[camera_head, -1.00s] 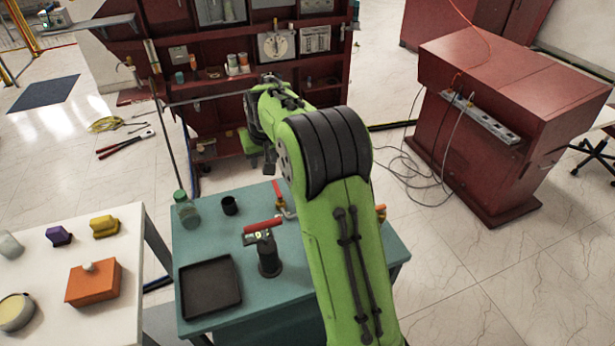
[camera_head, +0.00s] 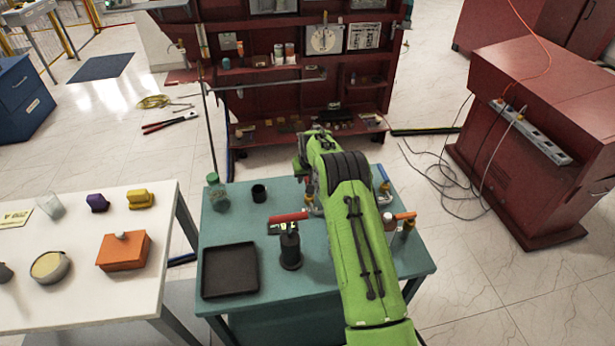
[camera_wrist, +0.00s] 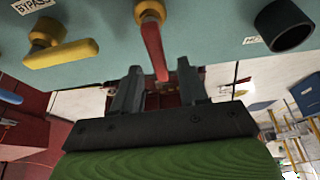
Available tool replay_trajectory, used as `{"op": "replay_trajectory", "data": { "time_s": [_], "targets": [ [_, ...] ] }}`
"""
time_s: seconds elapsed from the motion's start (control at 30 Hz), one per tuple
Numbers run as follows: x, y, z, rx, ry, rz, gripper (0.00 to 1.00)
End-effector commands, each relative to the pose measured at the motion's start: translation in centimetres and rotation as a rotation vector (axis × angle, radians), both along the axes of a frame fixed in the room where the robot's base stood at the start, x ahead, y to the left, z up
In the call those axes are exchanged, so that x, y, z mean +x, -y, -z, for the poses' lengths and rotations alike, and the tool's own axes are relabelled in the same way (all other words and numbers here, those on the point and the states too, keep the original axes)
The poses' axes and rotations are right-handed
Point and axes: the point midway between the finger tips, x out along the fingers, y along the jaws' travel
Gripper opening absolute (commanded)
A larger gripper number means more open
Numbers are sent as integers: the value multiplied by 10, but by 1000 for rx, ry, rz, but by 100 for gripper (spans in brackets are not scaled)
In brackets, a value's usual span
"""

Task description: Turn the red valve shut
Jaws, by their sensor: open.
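The red valve's lever (camera_wrist: 153,48) shows in the wrist view, with its brass body (camera_wrist: 149,10) at the top edge. My gripper (camera_wrist: 160,82) is open, its two dark fingers spread to either side of the lever's end. The lever's tip appears between or just beyond the fingers; contact cannot be told. In the head view my green arm reaches over the teal table (camera_head: 232,225), and my gripper and most of the red valve are hidden behind it.
A yellow-handled valve (camera_wrist: 60,54) by a BYPASS label and a black cup (camera_wrist: 285,25) flank the red valve. A red-handled black post (camera_head: 290,248), black tray (camera_head: 230,271), orange lever (camera_head: 404,216) and blue lever (camera_head: 383,173) are also on the table.

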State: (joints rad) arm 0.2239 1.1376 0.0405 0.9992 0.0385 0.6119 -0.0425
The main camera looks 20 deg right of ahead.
Motion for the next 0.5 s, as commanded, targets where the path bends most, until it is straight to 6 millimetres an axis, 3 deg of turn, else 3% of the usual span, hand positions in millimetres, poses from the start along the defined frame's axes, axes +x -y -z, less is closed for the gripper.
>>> {"op": "replay_trajectory", "data": {
  "time_s": [0.3, 0.5],
  "targets": [
    [3, 0, 6, 0, 0, 0, 43],
    [3, 0, 6, 0, 0, 0, 13]
  ]
}}
